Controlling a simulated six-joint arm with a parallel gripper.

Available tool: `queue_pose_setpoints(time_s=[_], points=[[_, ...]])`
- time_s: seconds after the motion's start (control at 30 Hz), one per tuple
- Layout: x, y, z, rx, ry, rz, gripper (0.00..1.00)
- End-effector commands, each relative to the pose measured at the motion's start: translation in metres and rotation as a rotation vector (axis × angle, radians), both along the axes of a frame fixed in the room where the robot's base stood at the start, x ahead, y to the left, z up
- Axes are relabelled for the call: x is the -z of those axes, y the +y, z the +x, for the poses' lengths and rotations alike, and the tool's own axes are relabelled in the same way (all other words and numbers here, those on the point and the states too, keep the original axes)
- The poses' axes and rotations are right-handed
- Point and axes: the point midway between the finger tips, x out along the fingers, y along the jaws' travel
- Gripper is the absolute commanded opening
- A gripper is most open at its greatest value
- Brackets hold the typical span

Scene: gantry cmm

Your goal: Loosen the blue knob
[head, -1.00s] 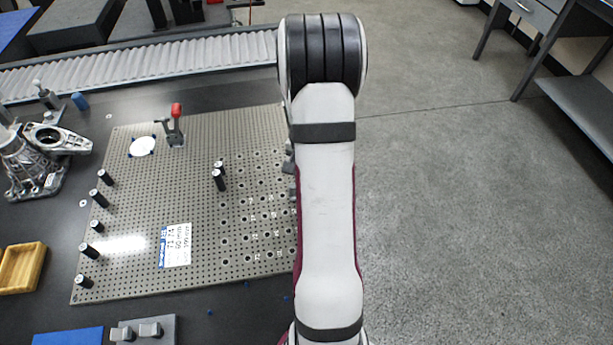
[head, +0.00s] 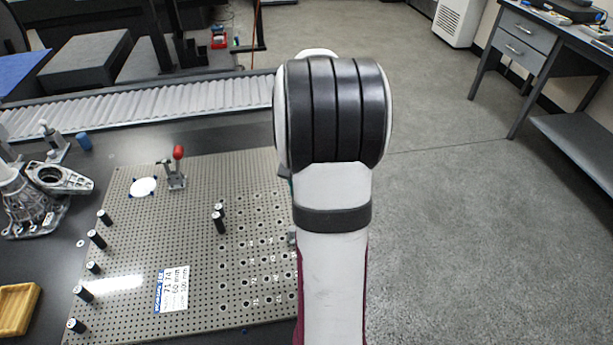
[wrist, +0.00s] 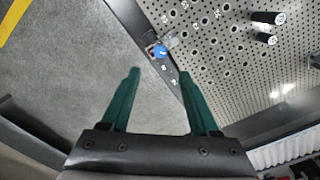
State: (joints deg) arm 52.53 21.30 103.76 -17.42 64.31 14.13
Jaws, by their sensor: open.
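The blue knob (wrist: 159,51) shows in the wrist view at the edge of the perforated plate, mounted by a small grey fitting. My gripper (wrist: 160,72) is open, its two green fingers spread apart with nothing between them. The knob appears beyond the fingertips, roughly in line with the gap, and apart from them. In the head view my arm covers that side of the plate, so the knob and the gripper's fingers are hidden there.
The perforated plate (head: 205,255) carries several black pins and a red-handled clamp (head: 177,165). A metal casting (head: 40,200) and a wooden tray (head: 17,308) lie to the left. Open floor lies right.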

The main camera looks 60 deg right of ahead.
Motion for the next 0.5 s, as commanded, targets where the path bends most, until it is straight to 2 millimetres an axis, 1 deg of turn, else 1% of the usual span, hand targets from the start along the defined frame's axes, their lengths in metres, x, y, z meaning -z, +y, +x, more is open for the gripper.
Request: queue_pose_setpoints(time_s=[0.03, 0.1, 0.2, 0.3, 0.5], points=[[-0.013, -0.001, 0.001, -0.001, -0.003, -0.005, 0.62], [-0.028, -0.001, 0.0, 0.0, -0.002, -0.003, 0.62], [-0.042, -0.001, 0.0, 0.0, 0.0, -0.002, 0.62], [-0.049, 0.0, 0.0, -0.001, 0.0, 0.0, 0.62], [-0.05, 0.0, 0.0, -0.001, 0.001, 0.001, 0.62]])
